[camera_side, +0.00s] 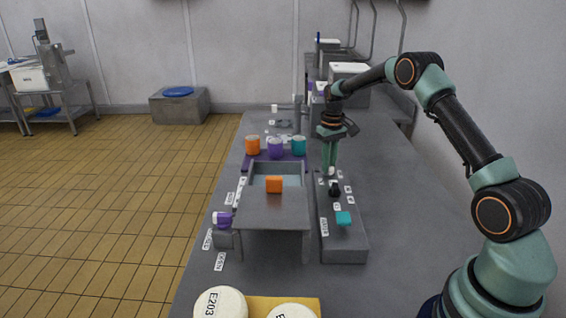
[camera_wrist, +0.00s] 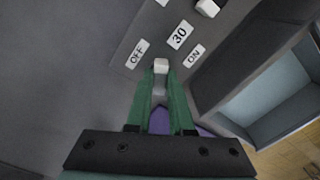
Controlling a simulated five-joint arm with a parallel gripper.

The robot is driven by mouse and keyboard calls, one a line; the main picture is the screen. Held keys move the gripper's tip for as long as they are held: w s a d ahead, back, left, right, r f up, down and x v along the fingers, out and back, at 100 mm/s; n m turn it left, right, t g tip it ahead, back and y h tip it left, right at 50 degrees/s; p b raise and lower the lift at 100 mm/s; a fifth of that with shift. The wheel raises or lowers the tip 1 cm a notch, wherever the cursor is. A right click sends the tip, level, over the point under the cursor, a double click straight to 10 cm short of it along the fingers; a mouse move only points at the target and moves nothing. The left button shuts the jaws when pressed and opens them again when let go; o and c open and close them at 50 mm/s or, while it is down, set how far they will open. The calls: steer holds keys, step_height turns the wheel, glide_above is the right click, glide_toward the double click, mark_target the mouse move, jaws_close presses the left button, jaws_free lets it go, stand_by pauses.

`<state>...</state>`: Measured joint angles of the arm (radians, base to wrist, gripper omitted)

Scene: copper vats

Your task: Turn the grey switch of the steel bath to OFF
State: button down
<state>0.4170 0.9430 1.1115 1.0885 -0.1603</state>
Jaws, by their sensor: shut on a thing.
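The steel bath (camera_side: 250,178) stands mid-bench in the side view, with pale liquid inside; its open basin shows at the right of the wrist view (camera_wrist: 262,112). My gripper (camera_side: 331,168) points down at the control panel (camera_side: 345,250) to the right of the bath. In the wrist view my gripper's green fingers (camera_wrist: 161,80) are shut on the pale grey switch (camera_wrist: 161,64). An OFF label (camera_wrist: 137,53) lies to its left and an ON label (camera_wrist: 194,56) to its right. The switch's lower part is hidden between the fingers, so its exact setting cannot be told.
A 30 label (camera_wrist: 180,36) and another pale knob (camera_wrist: 208,7) sit close by. A black knob (camera_side: 334,188) and teal knob (camera_side: 343,218) are on the panel. Orange, purple and teal cups (camera_side: 275,149) stand behind.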

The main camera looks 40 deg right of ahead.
steer(key=n, duration=0.6)
steer(key=shift+r+n, duration=0.15)
steer(key=shift+n, duration=0.15)
steer(key=n, duration=0.5)
steer(key=shift+w+n, duration=0.1)
steer(key=shift+n, duration=0.2)
steer(key=c, duration=0.8)
jaws_free()
step_height(320, 180, up, 12)
